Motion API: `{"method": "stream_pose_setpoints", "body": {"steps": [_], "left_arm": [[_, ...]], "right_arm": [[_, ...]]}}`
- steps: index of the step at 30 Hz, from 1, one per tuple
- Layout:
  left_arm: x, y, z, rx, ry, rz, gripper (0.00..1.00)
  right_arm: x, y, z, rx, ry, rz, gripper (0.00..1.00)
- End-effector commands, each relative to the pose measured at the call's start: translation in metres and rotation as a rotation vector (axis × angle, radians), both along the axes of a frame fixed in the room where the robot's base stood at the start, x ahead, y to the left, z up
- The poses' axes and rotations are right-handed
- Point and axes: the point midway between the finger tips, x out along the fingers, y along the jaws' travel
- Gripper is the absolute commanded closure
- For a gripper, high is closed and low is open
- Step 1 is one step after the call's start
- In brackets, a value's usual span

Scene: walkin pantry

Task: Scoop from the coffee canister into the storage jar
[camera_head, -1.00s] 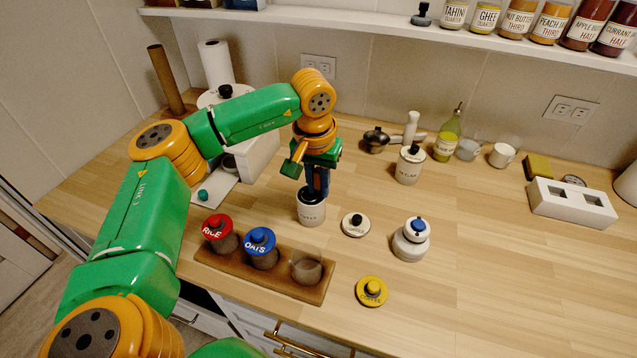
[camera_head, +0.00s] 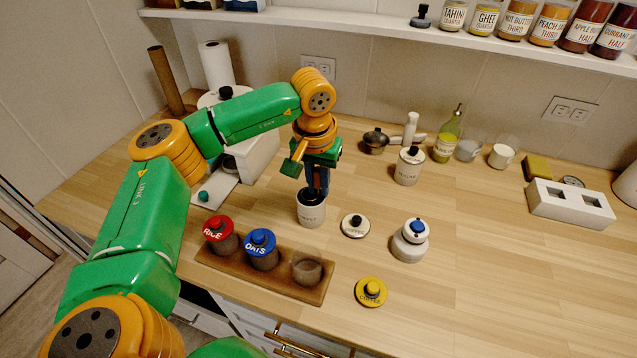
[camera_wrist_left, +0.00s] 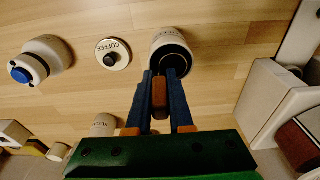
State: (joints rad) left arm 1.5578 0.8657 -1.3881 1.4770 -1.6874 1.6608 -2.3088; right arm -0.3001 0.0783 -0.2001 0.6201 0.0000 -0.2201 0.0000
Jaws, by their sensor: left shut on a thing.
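The white coffee canister (camera_head: 311,212) stands open on the counter; its dark mouth also shows in the wrist view (camera_wrist_left: 171,44). My left gripper (camera_head: 316,186) points down at the canister's mouth. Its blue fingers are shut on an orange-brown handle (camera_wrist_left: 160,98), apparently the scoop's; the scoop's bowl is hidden. The storage jar (camera_head: 306,268), clear glass and open, stands at the right end of a wooden tray (camera_head: 222,262). The white COFFEE lid (camera_head: 355,225) lies right of the canister, and a yellow COFFEE lid (camera_head: 371,292) lies right of the tray. My right gripper is out of view.
Red-lidded RICE (camera_head: 219,234) and blue-lidded OATS (camera_head: 261,248) jars share the tray. A white container with a blue knob (camera_head: 410,241) stands to the right. A lidded canister (camera_head: 408,167) and a green bottle (camera_head: 448,138) stand behind. The counter at right front is clear.

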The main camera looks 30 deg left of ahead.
Motion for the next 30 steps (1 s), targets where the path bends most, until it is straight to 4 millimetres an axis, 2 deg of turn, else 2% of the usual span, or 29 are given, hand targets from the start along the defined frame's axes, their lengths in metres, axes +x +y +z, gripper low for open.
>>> {"method": "stream_pose_setpoints", "body": {"steps": [3, 18, 30], "left_arm": [[0.000, 0.000, 0.015, 0.000, 0.000, 0.000, 1.00], [0.000, 0.000, 0.056, 0.000, 0.000, 0.000, 1.00], [0.000, 0.000, 0.055, 0.000, 0.000, 0.000, 1.00]], "right_arm": [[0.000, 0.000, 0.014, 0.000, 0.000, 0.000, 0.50], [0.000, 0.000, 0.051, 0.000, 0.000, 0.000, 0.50], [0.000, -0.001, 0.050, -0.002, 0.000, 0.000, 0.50]]}}
